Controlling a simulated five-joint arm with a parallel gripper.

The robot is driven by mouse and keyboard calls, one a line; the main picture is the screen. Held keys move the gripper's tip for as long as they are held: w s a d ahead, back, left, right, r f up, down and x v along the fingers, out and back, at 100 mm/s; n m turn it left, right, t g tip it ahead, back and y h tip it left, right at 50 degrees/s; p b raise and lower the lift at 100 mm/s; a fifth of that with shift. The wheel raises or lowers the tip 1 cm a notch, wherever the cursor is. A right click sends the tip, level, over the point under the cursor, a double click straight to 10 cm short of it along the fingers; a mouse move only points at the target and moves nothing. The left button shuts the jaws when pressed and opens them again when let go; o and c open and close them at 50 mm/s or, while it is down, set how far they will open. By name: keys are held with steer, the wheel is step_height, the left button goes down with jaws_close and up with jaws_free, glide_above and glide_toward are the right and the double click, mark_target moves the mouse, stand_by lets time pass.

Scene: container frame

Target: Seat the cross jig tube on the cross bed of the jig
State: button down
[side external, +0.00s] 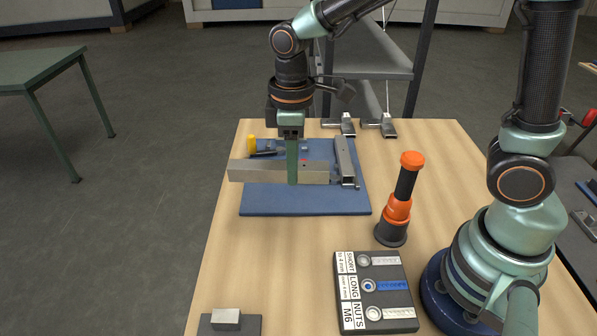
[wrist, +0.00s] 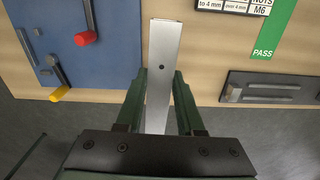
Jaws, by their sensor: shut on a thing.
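A grey square metal tube (side external: 257,171) lies level between the fingers of my gripper (side external: 292,178). It runs left to right in the side view, with its left end past the edge of the blue jig plate (side external: 300,203). In the wrist view the tube (wrist: 163,50) shows a small dark hole and lies between the two green fingertips (wrist: 160,78), beside the blue plate (wrist: 100,62). My gripper is shut on it. A second grey tube (side external: 345,158) lies at the plate's right side. The cross bed is not clearly visible behind the held tube.
A yellow knob (side external: 252,144) stands at the plate's back left; a red knob (wrist: 85,38) shows in the wrist view. Metal clamps (side external: 379,127) sit at the table's back edge. An orange-black tool (side external: 398,205) stands right of the plate. A labelled hardware tray (side external: 350,318) lies in front.

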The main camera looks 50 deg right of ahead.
step_height(320, 180, up, 4)
steer(key=shift+r, duration=0.1)
steer(key=shift+w+r, duration=0.2)
steer(key=w+d+f, duration=0.4)
steer(key=w+d, duration=0.6)
steer(key=w, duration=0.1)
glide_toward(312, 146)
steer(key=shift+n, duration=0.3)
steer(key=shift+a+f, duration=0.1)
steer(key=shift+f, duration=2.3)
steer(key=shift+f, duration=0.9)
jaws_free()
